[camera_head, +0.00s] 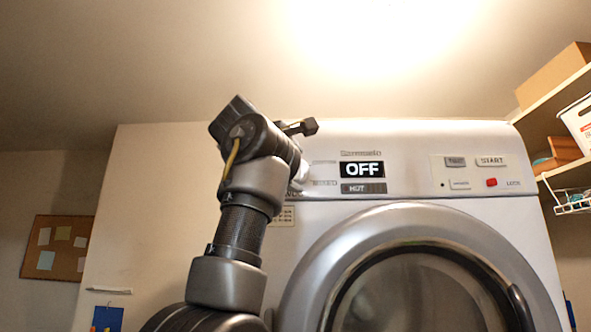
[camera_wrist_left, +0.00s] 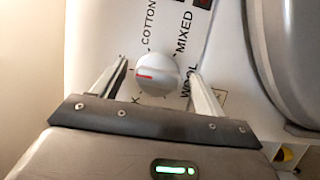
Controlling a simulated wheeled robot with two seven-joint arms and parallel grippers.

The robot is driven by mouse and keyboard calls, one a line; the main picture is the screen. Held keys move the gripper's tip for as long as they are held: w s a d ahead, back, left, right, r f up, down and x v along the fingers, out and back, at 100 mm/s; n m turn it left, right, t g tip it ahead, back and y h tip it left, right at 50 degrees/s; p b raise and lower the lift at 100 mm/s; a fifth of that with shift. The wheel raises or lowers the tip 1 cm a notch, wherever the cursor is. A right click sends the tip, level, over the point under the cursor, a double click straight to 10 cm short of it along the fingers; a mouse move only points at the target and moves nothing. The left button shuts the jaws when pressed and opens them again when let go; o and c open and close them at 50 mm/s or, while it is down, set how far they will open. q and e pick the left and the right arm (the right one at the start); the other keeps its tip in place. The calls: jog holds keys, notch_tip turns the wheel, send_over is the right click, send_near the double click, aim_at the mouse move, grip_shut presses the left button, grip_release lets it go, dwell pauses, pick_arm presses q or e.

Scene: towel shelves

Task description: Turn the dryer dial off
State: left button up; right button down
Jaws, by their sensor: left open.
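The dryer (camera_head: 400,185) stands ahead of me, and its display (camera_head: 362,169) reads OFF. The white dial (camera_wrist_left: 158,75) shows in the left wrist view, with a red mark on its left side. Labels COTTON, MIXED and WOOL are printed around it. My left gripper (camera_wrist_left: 155,72) is open, with one finger on each side of the dial. I cannot tell whether either finger touches it. In the head view, my left wrist and arm hide the dial, and a dark part of the gripper (camera_head: 302,128) sticks out left of the display. My right gripper is not in view.
The START button (camera_head: 491,161) and a red button (camera_head: 491,183) are on the panel's right. The round door (camera_head: 420,285) is below. A shelf (camera_head: 560,98) with boxes and a wire basket (camera_head: 574,201) is at right. A corkboard (camera_head: 57,248) hangs at left.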

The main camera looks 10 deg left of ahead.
pick_arm(q)
jog(key=b+v, duration=0.5)
jog(key=v, duration=0.5)
jog(key=shift+s+b, duration=0.15)
jog(key=shift+b, duration=0.2)
